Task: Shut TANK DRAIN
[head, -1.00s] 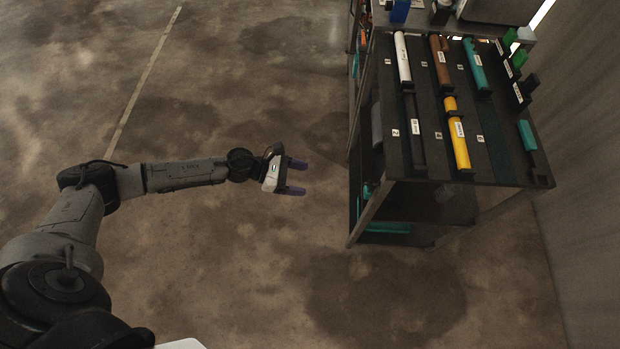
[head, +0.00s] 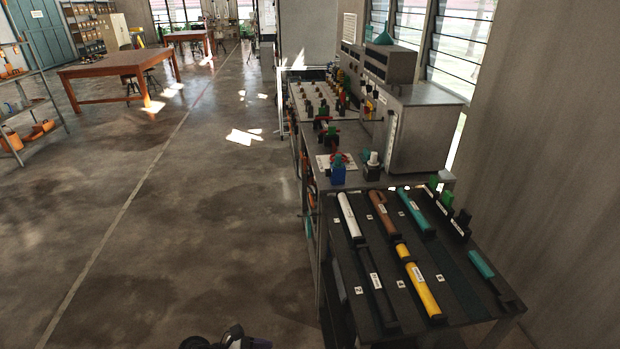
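No label reading TANK DRAIN can be made out in the head view. A board with several small coloured fittings (head: 318,103) lies on the long bench, and a red and green fitting (head: 327,132) sits nearer, but I cannot tell whether any of them is the drain. My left gripper (head: 246,344) shows only in part at the bottom edge, over the floor and left of the dark rack; its fingertips are mostly cut off. It touches nothing visible. My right gripper is not in view.
A dark rack (head: 462,308) holds labelled white (head: 349,215), brown (head: 382,213), teal (head: 416,210), black and yellow (head: 423,290) cylinders. A blue object (head: 338,171) and a metal cabinet (head: 425,130) stand behind it. Wooden tables (head: 118,66) are far left. The floor (head: 200,220) between is clear.

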